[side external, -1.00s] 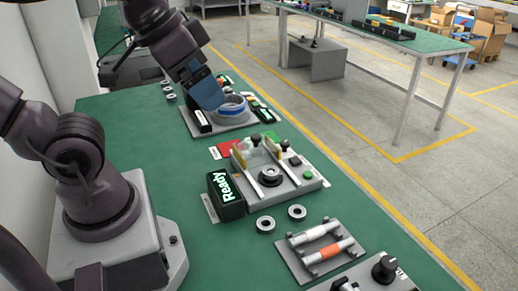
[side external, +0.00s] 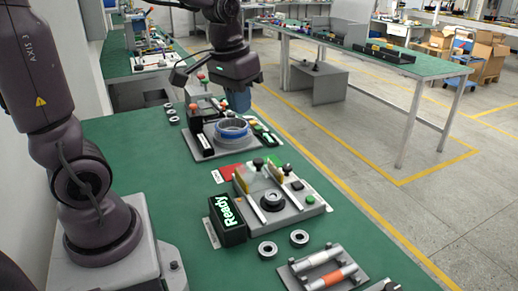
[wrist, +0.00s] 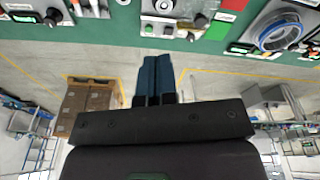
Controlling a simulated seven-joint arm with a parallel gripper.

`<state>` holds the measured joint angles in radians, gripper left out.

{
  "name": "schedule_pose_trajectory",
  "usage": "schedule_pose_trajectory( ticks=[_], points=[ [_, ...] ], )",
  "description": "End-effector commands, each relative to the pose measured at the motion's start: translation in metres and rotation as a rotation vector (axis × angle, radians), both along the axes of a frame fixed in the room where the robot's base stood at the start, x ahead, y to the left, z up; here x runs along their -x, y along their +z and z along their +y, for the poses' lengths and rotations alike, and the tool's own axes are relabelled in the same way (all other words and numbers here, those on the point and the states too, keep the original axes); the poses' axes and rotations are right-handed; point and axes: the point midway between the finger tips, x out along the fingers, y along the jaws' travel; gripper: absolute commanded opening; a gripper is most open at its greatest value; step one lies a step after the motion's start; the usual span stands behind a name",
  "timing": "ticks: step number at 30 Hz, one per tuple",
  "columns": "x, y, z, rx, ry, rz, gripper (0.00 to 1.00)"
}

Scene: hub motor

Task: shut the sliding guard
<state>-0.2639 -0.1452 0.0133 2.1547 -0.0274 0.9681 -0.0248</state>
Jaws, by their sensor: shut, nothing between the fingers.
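The sliding guard (side external: 246,179), with yellowish edges and a dark knob (side external: 258,162), sits at the far end of two light rails on a grey fixture (side external: 300,212). A dark round hub part (side external: 272,200) lies uncovered between the rails, nearer than the guard.
A blue-ringed station (side external: 231,130) stands behind the guard fixture. A black "Ready" display (side external: 228,218) stands left of it, with loose rings (side external: 268,250) in front. A rack with rods (side external: 325,268) lies at the near right. The bench edge runs along the right.

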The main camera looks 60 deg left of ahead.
Motion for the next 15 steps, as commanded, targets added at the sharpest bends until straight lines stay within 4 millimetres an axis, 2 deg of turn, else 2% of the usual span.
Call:
schedule_pose_trajectory(
  ticks=[1, 6, 11, 15],
  points=[
    [-0.015, -0.007, 0.016, 0.020, 0.051, 0.040, 0.00],
    [-0.058, -0.033, 0.068, 0.085, 0.218, 0.148, 0.00],
    [-0.090, -0.069, 0.121, 0.151, 0.381, 0.242, 0.00],
    [-0.109, -0.106, 0.167, 0.211, 0.524, 0.318, 0.00]
  ],
)
